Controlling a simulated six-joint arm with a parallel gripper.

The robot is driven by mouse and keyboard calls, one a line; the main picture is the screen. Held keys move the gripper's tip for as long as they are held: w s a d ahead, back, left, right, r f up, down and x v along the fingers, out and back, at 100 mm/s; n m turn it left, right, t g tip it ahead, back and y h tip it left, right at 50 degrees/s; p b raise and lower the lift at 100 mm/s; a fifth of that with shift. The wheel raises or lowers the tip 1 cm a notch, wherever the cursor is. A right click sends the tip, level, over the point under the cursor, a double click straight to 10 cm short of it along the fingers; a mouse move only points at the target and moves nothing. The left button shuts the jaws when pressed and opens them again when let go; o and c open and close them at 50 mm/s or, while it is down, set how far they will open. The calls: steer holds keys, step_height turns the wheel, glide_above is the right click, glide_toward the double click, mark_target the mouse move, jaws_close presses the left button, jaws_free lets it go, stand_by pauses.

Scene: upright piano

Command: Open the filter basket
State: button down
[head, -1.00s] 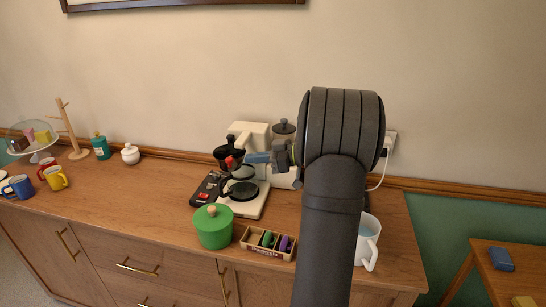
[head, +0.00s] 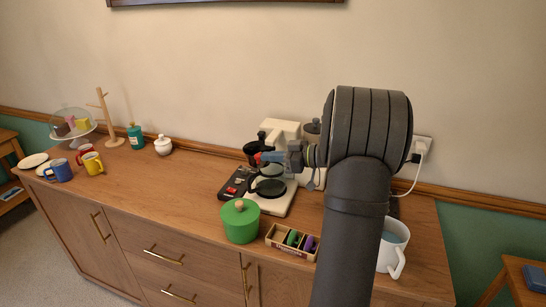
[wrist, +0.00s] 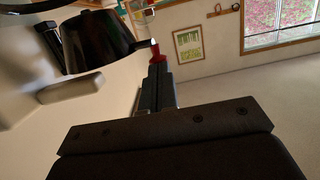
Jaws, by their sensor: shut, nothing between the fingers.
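The coffee maker (head: 285,127) is white and stands at the back of the sideboard. Its black filter basket (head: 251,148) sticks out to the left of the white top housing. In the wrist view the basket (wrist: 97,42) is a dark cone at upper left. A small red tab (wrist: 155,50) shows at my fingertips. My gripper (head: 264,157) is shut and empty, pointing left beside the basket; it also shows in the wrist view (wrist: 158,68). I cannot tell whether it touches the tab. A carafe (head: 268,188) with a black handle stands below. My arm hides part of the right side.
A green pot (head: 240,224) and a wooden box of capsules (head: 278,238) stand in front. Mugs (head: 92,163) and a mug tree stand far left. The sideboard's left middle is clear.

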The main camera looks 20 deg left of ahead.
steer(key=s+a+m+t+h, duration=0.1)
steer(key=a+m+t, duration=0.4)
steer(key=a, duration=1.1)
steer(key=shift+s+a+m+t+h, duration=0.15)
steer(key=shift+a+m+t+h, duration=0.2)
steer(key=shift+t, duration=1.05)
steer(key=s+d+r, duration=0.2)
steer(key=s+d, duration=0.7)
steer(key=s, duration=0.1)
steer(key=shift+s+r, duration=0.25)
steer(key=shift+r, duration=0.05)
steer(key=shift+a, duration=0.15)
steer(key=w+a+f, duration=0.2)
steer(key=w+a, duration=0.6)
steer(key=w, duration=0.2)
steer(key=shift+w+a+f, duration=0.3)
